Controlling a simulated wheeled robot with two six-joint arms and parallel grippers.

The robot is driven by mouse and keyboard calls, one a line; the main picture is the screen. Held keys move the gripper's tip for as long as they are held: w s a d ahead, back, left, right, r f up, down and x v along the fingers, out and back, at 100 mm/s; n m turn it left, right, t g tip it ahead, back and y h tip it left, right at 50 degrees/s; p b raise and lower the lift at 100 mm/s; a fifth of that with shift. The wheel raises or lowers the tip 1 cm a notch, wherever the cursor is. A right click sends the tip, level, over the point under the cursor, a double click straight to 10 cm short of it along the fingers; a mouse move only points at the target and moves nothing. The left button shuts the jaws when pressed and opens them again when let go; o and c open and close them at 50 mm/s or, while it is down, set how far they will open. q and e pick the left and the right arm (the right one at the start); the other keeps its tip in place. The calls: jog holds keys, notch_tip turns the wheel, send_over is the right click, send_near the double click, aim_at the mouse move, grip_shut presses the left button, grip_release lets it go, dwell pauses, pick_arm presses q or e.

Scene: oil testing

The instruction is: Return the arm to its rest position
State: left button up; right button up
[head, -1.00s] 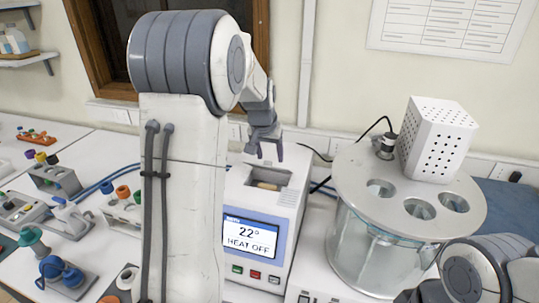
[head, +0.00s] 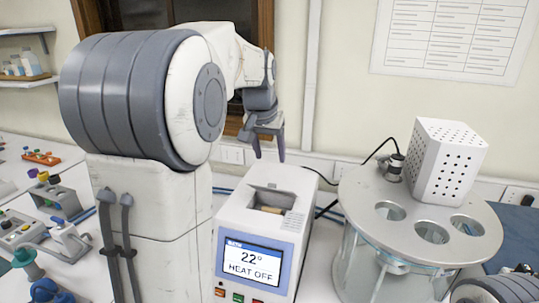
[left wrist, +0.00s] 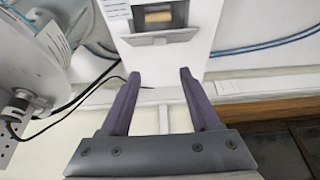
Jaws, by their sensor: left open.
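My left arm rises at the left of the head view and bends over toward the back. Its gripper (head: 268,146) is open and empty, held above and behind the heater box (head: 262,220). In the left wrist view the two fingers (left wrist: 155,90) are spread with nothing between them. The heater box's top opening, with a tan item (left wrist: 158,17) inside, shows beyond the fingertips. The box's screen reads 22° and HEAT OFF. Part of my right arm shows at the bottom right of the head view; its gripper is out of view.
A glass bath with a round metal lid (head: 360,205) stands right of the heater box, with a white perforated block (head: 448,162) on it. Racks and small tools (head: 62,195) lie on the left bench. A wall and window frame stand close behind the gripper.

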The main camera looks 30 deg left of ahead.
dwell(0.5)
pick_arm(q)
jog(key=s+d+f+m+g+h+b, duration=0.1)
jog(key=s+d+f+m, duration=0.2)
jog(key=d, duration=0.4)
jog(key=s+d+f+b, duration=0.1)
jog(key=s+d+f, duration=0.3)
jog(key=d, duration=0.4)
jog(key=s+d+f+m+g+h+b, duration=0.1)
jog(key=s+d+f+m, duration=0.2)
jog(key=d, duration=0.4)
jog(key=s+d+f+m+g+b, duration=0.1)
jog(key=s+d+f+m, duration=0.1)
jog(key=s+f, duration=0.3)
jog(key=s+d+f+m+g+b, duration=0.1)
jog(key=s+d+f, duration=0.3)
jog(key=s, duration=0.8)
jog(key=shift+s+d+f+m, duration=0.2)
jog(key=shift+s+f+m, duration=0.15)
jog(key=shift+f+m, duration=0.25)
